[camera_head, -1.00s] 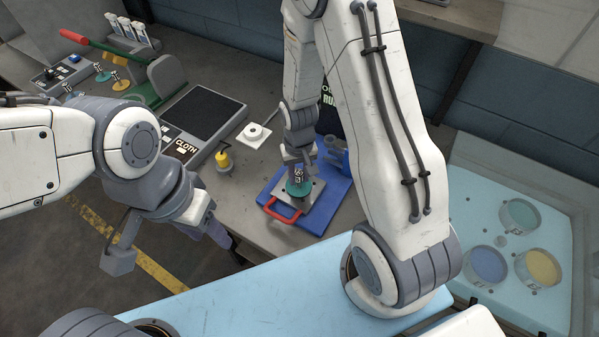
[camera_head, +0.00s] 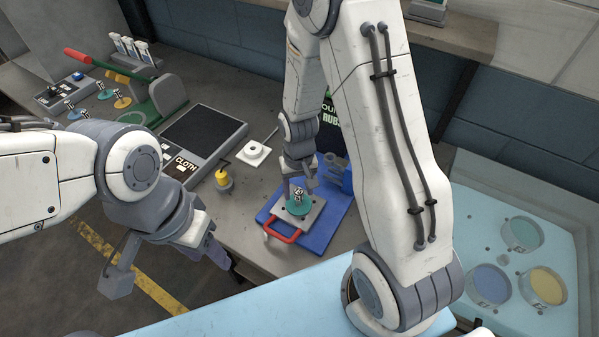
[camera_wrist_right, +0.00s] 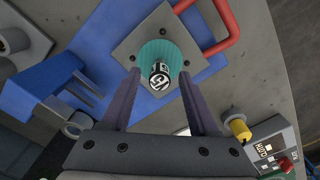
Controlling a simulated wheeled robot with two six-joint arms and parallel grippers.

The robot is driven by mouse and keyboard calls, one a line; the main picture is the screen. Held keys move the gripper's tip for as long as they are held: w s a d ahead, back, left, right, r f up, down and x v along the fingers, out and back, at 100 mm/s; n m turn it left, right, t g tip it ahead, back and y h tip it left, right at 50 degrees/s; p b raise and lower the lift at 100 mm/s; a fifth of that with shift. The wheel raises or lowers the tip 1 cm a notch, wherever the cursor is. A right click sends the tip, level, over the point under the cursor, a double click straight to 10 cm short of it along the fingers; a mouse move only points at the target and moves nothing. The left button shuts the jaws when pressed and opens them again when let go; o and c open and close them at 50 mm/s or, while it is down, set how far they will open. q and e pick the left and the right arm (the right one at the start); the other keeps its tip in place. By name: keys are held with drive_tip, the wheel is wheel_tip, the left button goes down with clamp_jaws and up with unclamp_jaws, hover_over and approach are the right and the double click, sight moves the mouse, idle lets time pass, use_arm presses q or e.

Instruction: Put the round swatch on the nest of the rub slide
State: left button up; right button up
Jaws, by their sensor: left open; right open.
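The round swatch (camera_head: 296,207) is teal with a small upright knob bearing a black-and-white label. It lies flat on the square grey plate, the nest (camera_head: 312,217), of the blue rub slide (camera_head: 335,212) with its red handle. The swatch also shows in the right wrist view (camera_wrist_right: 150,55), about central on the plate. My right gripper (camera_head: 299,183) is just above the swatch, open, its fingers apart on either side of the knob without visible contact. My left gripper (camera_head: 219,256) is open and empty, hanging beyond the front edge of the bench, its fingertips partly unclear.
A yellow-topped peg (camera_head: 223,178) and a white square piece (camera_head: 253,153) stand left of the slide. A dark pad marked CLOTH (camera_head: 205,135) lies further left. Dye cups (camera_head: 522,234) stand at right.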

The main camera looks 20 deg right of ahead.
sight(298, 191)
wheel_tip(298, 191, up, 10)
drive_tip(key=b, duration=0.2)
drive_tip(key=s+a+r+n, duration=0.3)
drive_tip(key=s+a, duration=0.3)
drive_tip(key=s, duration=0.3)
drive_tip(key=s+a+r+n+y, duration=0.1)
drive_tip(key=s+a+r+n, duration=0.3)
drive_tip(key=s, duration=0.5)
drive_tip(key=shift+a+r+n, duration=0.15)
drive_tip(key=shift+a+n, duration=0.65)
drive_tip(key=shift+a, duration=0.3)
wheel_tip(298, 191, down, 4)
drive_tip(key=b, duration=0.3)
drive_tip(key=shift+s+r, duration=0.1)
